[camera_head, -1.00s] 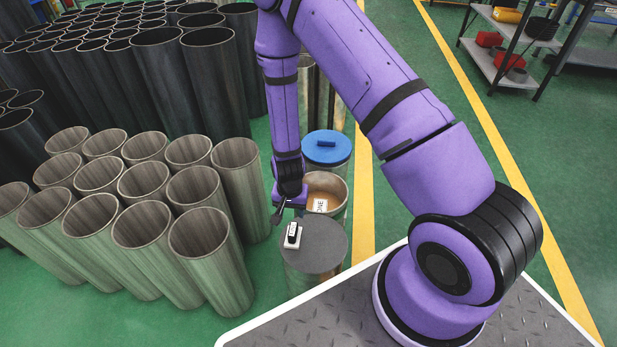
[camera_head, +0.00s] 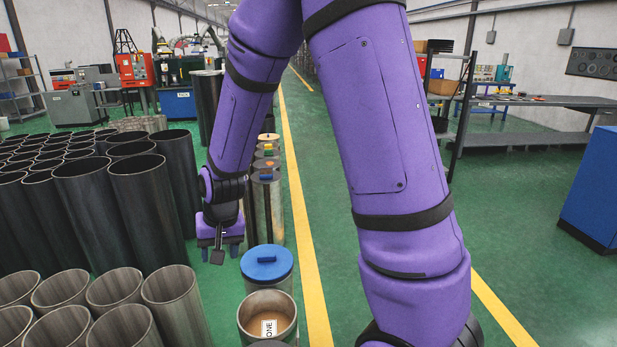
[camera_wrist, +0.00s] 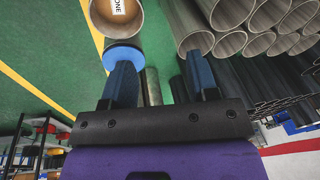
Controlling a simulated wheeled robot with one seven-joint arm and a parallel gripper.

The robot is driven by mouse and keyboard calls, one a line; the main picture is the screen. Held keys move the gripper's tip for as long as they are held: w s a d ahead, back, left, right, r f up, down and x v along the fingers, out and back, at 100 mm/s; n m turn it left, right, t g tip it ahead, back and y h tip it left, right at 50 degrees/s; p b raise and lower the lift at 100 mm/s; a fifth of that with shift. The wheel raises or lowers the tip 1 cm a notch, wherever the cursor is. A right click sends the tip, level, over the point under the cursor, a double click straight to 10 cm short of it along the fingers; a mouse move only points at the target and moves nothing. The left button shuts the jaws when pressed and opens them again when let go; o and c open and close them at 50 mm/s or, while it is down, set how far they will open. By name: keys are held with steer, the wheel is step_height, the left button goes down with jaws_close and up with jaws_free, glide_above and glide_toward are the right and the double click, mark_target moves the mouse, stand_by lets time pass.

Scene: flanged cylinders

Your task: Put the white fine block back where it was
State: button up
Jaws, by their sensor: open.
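My gripper (camera_head: 220,250) hangs beside the row of cylinders, left of the blue-lidded cylinder, in the head view. In the wrist view its two blue fingers are spread with empty space between them (camera_wrist: 160,75). The white block does not show in either current view. An open cylinder (camera_head: 247,322) with a tan inside holds a white label card (camera_head: 269,327) reading "ONE", partly cut off. It also shows at the top of the wrist view (camera_wrist: 97,22). The blue-lidded cylinder (camera_head: 267,262) stands behind it and has a small blue block on its lid.
Open grey cylinders (camera_head: 120,290) and tall dark cylinders (camera_head: 145,200) crowd the left. Farther back in the row stand cylinders with small coloured blocks (camera_head: 267,163) on top. A yellow floor line (camera_head: 300,230) and open green floor (camera_head: 320,150) lie to the right.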

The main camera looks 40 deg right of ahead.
steer(key=s+d+r+n+t, duration=0.1)
steer(key=s+d+r+n, duration=0.1)
steer(key=s+r, duration=0.9)
steer(key=s+d+r+n+t+h, duration=0.1)
steer(key=s+d+r+n+t, duration=0.1)
steer(key=s+r, duration=1)
steer(key=shift+s+d+r, duration=0.15)
steer(key=shift+d+r, duration=0.3)
steer(key=shift+d, duration=0.35)
